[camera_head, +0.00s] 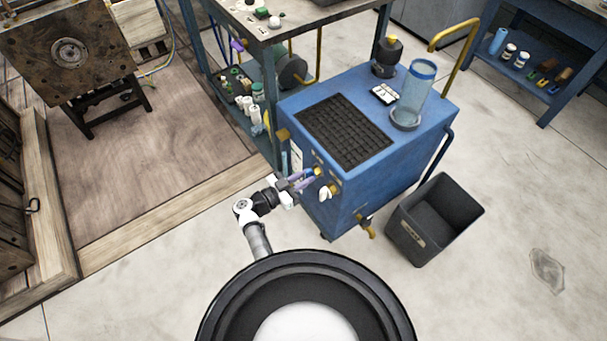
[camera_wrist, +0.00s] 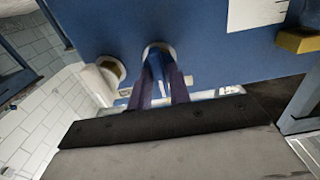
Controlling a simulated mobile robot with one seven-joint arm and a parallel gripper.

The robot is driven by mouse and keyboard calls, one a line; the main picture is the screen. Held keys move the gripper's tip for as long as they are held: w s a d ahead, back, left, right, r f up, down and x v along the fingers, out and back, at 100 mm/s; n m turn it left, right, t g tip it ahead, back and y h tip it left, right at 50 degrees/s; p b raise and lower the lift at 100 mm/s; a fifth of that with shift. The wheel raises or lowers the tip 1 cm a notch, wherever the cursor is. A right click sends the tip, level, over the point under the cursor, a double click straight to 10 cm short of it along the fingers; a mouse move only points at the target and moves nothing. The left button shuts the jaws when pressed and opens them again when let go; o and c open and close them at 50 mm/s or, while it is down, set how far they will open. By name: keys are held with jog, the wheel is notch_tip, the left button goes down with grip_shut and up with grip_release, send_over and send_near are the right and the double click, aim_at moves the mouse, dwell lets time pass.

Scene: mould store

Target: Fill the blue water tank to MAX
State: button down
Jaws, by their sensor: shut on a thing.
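A clear, blue-tinted cylinder with a blue rim (camera_head: 415,90) stands upright on the right of the blue machine's top; it appears to be the water tank. I cannot make out a MAX mark or a water level. My gripper (camera_head: 308,178) is at the machine's front face, its purple-grey fingers shut on a small blue handle (camera_head: 318,171). In the wrist view the blue handle (camera_wrist: 154,66) shows between the fingers, coming out of a round fitting in the blue panel. A pale knob (camera_head: 327,192) sits just beside it.
The blue machine (camera_head: 345,190) has a black grille on top, a dark bottle (camera_head: 387,56) and a brass tap (camera_head: 366,226) low in front. A dark bin (camera_head: 437,218) stands on the floor to its right. A workbench (camera_head: 285,22) is behind.

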dwell(0.3)
jog(key=c, duration=1.5)
grip_release()
jog(key=shift+o, duration=0.2)
jog(key=shift+a, duration=0.1)
jog(key=b+v, duration=0.2)
jog(key=v, duration=1.1)
jog(key=shift+s+a, duration=0.3)
